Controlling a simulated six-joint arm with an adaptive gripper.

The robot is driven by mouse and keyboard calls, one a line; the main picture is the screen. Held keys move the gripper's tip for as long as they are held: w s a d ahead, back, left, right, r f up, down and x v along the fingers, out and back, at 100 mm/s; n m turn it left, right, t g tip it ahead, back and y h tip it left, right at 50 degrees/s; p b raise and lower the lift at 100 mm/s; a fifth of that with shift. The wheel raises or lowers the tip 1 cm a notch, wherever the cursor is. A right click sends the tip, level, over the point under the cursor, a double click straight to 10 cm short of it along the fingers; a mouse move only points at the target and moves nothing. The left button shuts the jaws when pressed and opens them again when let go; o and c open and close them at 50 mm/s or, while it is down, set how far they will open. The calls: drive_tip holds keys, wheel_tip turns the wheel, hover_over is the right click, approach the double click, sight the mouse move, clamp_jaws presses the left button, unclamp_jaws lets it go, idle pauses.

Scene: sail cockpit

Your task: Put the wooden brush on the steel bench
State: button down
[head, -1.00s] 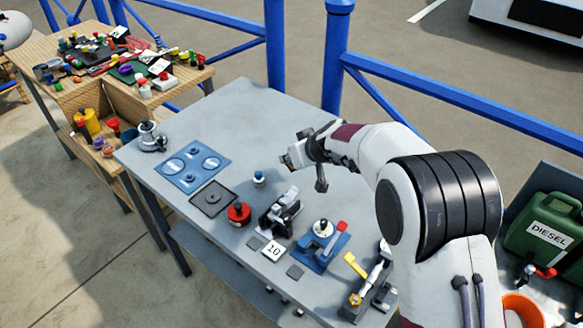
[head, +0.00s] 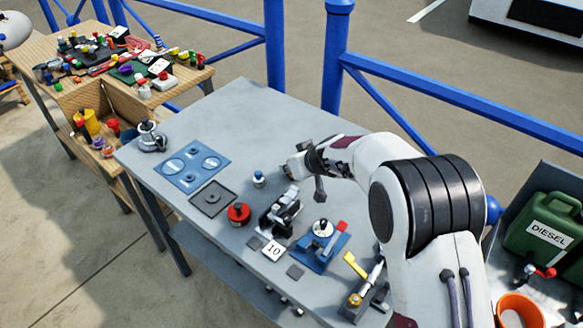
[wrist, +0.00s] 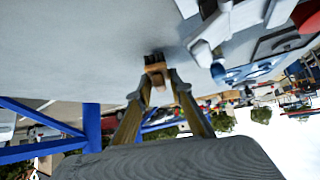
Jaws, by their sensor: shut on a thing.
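My gripper (head: 293,170) is low over the steel bench (head: 235,112), toward its back right. In the wrist view, the two fingers of my gripper (wrist: 159,82) are closed on the wooden brush (wrist: 155,68). The brush shows as a small brown block with dark bristles pointing at the grey bench surface (wrist: 80,45). The bristles are very close to the surface; I cannot tell whether they touch. In the head view the brush is mostly hidden by my gripper.
A small blue-and-white item (head: 259,180), a red round tin (head: 239,213), a black device (head: 280,212) and a blue fixture (head: 322,243) stand in front of my gripper. A blue plate (head: 192,168) lies left. The bench's back left is clear.

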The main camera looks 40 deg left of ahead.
drive_tip(key=shift+f, duration=0.45)
drive_tip(key=shift+f, duration=0.15)
drive_tip(key=c, duration=1.8)
unclamp_jaws()
drive_tip(key=shift+v, duration=6.15)
drive_tip(key=shift+w, duration=0.1)
